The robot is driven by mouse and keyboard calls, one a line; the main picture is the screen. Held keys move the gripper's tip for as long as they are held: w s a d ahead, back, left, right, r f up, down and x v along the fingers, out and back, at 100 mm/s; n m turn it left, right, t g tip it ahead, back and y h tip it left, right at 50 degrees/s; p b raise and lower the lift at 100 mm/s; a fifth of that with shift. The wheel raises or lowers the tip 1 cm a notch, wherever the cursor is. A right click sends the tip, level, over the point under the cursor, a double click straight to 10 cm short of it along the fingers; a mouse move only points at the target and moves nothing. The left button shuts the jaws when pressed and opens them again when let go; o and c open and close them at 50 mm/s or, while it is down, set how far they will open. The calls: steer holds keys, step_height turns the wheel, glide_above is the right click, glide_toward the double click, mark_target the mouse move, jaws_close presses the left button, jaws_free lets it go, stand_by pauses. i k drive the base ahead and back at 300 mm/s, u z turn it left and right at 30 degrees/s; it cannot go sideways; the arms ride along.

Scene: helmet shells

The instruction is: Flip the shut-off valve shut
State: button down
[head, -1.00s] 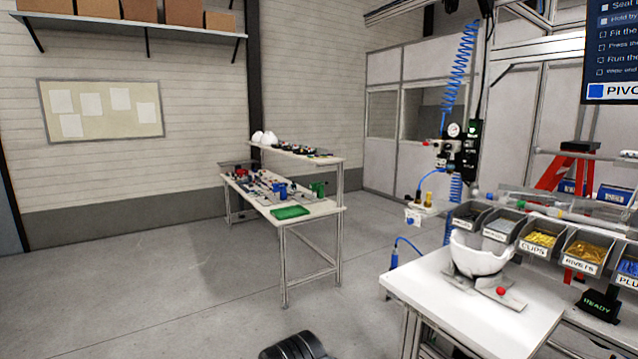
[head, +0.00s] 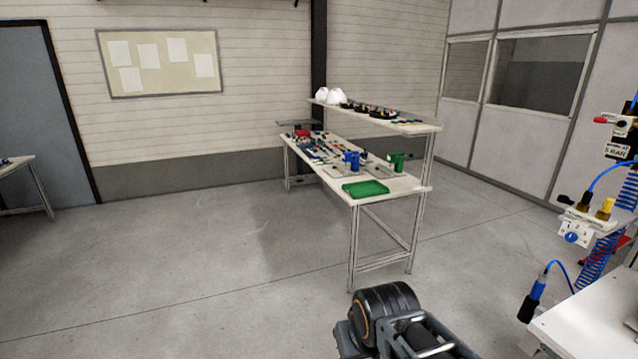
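A small red handle (head: 606,120), which looks like the lever of the shut-off valve, is at the right edge of the head view. It sits on the air unit beside a black block with a label. It is too small to tell whether the valve is open or shut. Part of my own dark arm (head: 385,318) shows at the bottom middle, well apart from the valve. My gripper's fingers are not in view.
A white table (head: 590,325) stands at the lower right, with blue hoses and a connector by it. A workbench (head: 405,185) with a green tray (head: 365,189) stands mid-room. The grey floor (head: 200,270) at left and centre is clear.

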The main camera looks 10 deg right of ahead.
mark_target(598, 120)
steer(key=z, duration=0.3)
steer(key=i, duration=2.1)
steer(key=z, duration=1.15)
steer(key=i, duration=1.05)
steer(key=z, duration=1.55)
steer(key=i, duration=0.7)
steer(key=z, duration=0.6)
